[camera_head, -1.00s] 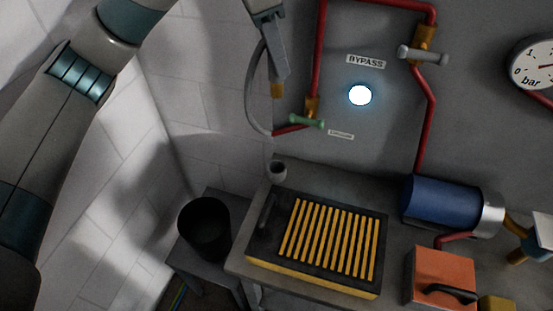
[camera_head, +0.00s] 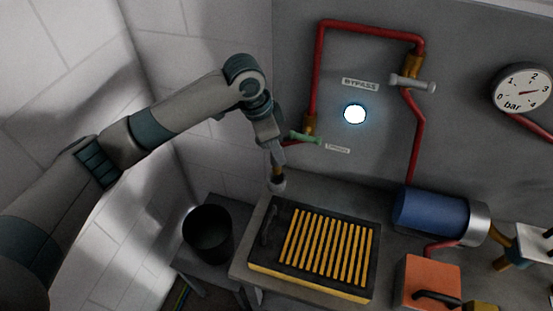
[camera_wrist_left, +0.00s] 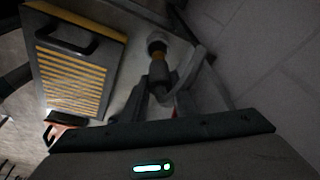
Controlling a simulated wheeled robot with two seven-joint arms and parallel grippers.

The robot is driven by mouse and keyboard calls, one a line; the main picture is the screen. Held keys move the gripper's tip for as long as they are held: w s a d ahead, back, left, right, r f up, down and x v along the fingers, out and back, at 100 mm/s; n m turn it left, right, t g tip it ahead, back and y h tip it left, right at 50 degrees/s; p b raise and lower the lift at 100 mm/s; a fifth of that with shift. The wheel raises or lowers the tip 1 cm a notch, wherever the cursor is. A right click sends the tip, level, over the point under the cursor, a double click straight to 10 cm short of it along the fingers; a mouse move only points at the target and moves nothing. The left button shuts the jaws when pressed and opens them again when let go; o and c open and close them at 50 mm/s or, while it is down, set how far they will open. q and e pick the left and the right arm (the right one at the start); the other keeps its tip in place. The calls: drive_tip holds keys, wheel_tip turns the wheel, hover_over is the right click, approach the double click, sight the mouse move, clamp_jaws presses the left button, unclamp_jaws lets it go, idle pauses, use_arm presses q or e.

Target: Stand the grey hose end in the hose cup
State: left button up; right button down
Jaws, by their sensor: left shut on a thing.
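My left gripper (camera_head: 274,156) comes down from above and is shut on the grey hose end (camera_head: 277,171), close below its brass collar's upper part. The hose end points down, roughly upright, straight over the small grey hose cup (camera_head: 277,184) on the bench. In the left wrist view, the gripper's fingers (camera_wrist_left: 160,97) pinch the hose end (camera_wrist_left: 158,72), and its tip overlaps the cup (camera_wrist_left: 157,40). I cannot tell whether the tip is inside the cup or just above it. The grey hose (camera_wrist_left: 193,68) curves away beside the fingers.
A black tray with yellow slats (camera_head: 325,243) lies close in front of the cup. A black bucket (camera_head: 207,233) stands lower left. The wall panel with red pipes (camera_head: 315,75) and a green valve handle (camera_head: 305,138) is close behind. A blue cylinder (camera_head: 430,211) and orange box (camera_head: 428,280) are right.

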sight(277, 165)
use_arm(q)
drive_tip(key=shift+f, duration=0.95)
drive_tip(key=shift+f+p, duration=0.7)
drive_tip(key=shift+f, duration=1.35)
drive_tip(key=shift+f, duration=0.1)
drive_tip(key=o, duration=1.1)
drive_tip(key=shift+o, duration=0.2)
